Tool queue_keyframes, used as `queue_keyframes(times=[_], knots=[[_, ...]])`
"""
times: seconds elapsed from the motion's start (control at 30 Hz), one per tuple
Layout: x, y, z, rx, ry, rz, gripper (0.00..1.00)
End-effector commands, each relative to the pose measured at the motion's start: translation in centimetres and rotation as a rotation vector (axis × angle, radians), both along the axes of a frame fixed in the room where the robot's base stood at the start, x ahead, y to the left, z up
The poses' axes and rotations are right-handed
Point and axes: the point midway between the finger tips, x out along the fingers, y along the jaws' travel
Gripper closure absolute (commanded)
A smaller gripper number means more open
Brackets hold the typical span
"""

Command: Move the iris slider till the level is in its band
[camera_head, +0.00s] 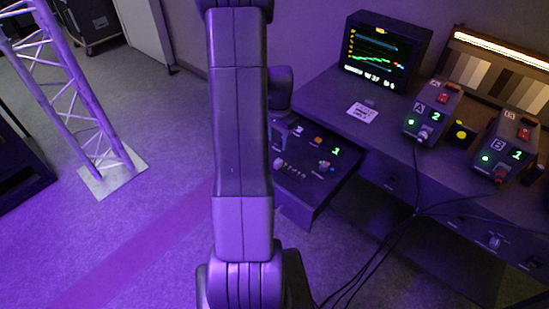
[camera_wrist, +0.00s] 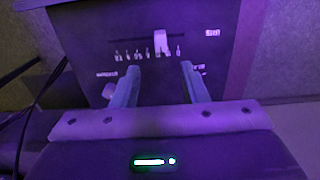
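The control panel (camera_head: 318,187) sits low beside the desk, with small knobs and a green digit. In the wrist view, a white slider cap (camera_wrist: 161,42), likely the iris slider, stands on this panel among small tick marks. My gripper (camera_wrist: 159,68) is open, its two fingers apart, pointing at the panel. The cap lies just beyond the gap between the fingertips, and nothing is visibly held. In the head view my arm hides part of the panel and gripper. The monitor (camera_head: 378,58) shows a green trace and yellow marks; its band is too small to tell.
Camera boxes A (camera_head: 431,110) and B (camera_head: 507,148) stand on the desk (camera_head: 325,95), with black cables hanging in front. A grey-step chart (camera_head: 492,75) is behind them. A truss tower (camera_head: 70,95) stands at left. The floor between tower and desk is clear.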

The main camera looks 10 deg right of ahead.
Motion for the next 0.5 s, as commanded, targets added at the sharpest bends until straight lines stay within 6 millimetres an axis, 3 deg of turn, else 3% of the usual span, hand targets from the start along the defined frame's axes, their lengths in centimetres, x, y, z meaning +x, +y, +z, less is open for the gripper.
queue_keyframes(times=[0.2, 0.5], knots=[[-0.1, 0.0, -4.3, 0.001, 0.006, 0.001, 0.6], [-0.1, 0.0, -9.0, 0.0, 0.004, 0.001, 0.6]])
